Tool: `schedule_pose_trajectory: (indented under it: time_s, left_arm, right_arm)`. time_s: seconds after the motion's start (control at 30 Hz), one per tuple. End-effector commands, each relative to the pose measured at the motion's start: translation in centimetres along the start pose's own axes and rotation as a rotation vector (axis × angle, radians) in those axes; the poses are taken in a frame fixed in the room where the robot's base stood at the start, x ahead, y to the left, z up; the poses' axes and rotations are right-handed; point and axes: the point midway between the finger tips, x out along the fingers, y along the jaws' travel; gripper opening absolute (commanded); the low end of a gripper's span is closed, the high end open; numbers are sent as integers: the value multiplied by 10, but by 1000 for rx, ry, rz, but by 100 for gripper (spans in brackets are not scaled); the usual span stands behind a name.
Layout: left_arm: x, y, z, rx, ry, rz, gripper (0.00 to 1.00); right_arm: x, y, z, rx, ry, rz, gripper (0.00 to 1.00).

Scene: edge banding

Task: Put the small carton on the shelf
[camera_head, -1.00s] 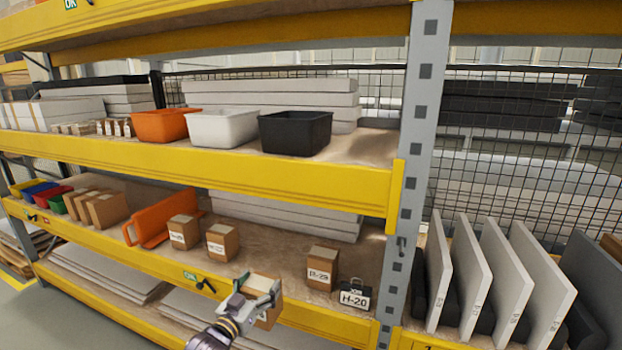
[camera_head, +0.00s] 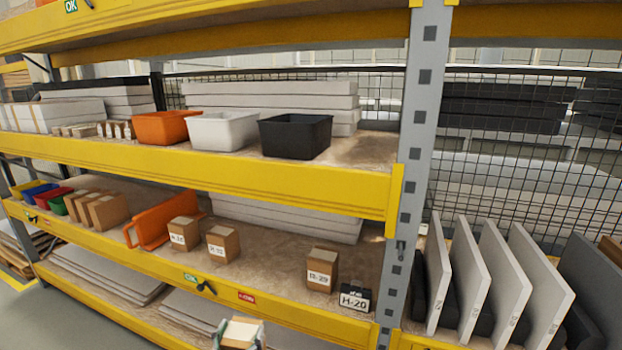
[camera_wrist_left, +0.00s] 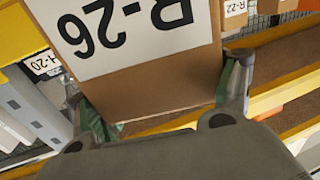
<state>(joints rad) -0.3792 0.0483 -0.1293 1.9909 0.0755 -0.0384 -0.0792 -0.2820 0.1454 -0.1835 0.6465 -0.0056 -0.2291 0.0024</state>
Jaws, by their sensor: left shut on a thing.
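My left gripper (camera_head: 238,338) is at the bottom edge of the head view, in front of the shelf rack and below the lower yellow beam. It is shut on a small brown carton (camera_head: 242,329), of which only the light top shows clearly. In the left wrist view the carton (camera_wrist_left: 160,85) fills the middle, with a white label reading R-26, between the two fingers of the gripper (camera_wrist_left: 165,105). The lower shelf (camera_head: 275,258) holds cartons, with bare board between the middle carton (camera_head: 223,243) and the R-23 carton (camera_head: 321,270). My right gripper is not in view.
A black H-20 box (camera_head: 355,299) stands right of the R-23 carton, near the grey upright (camera_head: 411,200). The upper yellow beam (camera_head: 230,173) bounds the opening above.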

Motion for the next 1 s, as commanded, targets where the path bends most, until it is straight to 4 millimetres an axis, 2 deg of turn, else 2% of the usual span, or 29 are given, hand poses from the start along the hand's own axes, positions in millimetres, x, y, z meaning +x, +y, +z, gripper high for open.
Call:
schedule_pose_trajectory:
  time_s: [0.2,0.4,0.6,1.0]
  left_arm:
    - [-30,-14,16,-4,-1,-75,27]
    - [-50,-24,27,-1,1,-124,27]
    - [-57,-27,31,0,3,-142,27]
    - [-57,-27,31,0,3,-141,27]
  right_arm:
    - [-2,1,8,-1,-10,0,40]
    - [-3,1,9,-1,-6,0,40]
    - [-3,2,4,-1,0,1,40]
    - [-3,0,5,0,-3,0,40]
